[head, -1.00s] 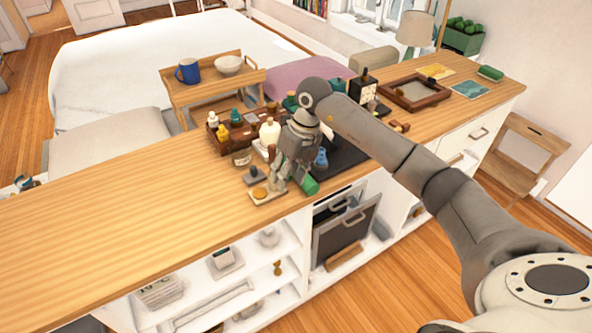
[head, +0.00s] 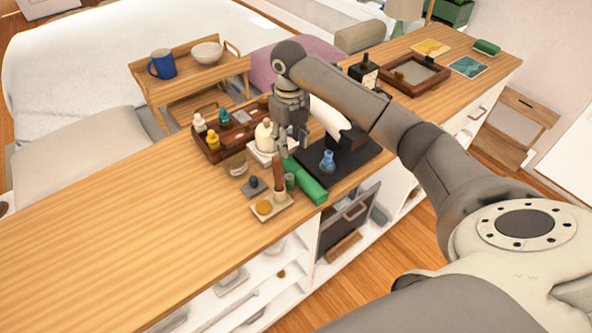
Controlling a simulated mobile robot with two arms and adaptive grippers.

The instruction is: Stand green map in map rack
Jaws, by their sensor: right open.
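A green roll (head: 308,183), which looks like the green map, lies on the wooden counter near its front edge, beside a black tray. My right gripper (head: 283,150) points down just behind the roll's far end, open, with nothing clearly between its fingers. Whether a finger touches the roll, I cannot tell. I cannot make out a map rack for sure. My left gripper is not in view.
Close by stand a wooden-handled tool (head: 278,175), a white bottle (head: 264,137), a blue flask (head: 327,160) on the black tray (head: 350,164) and a brown box (head: 207,152) of bottles. The counter's left part is clear.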

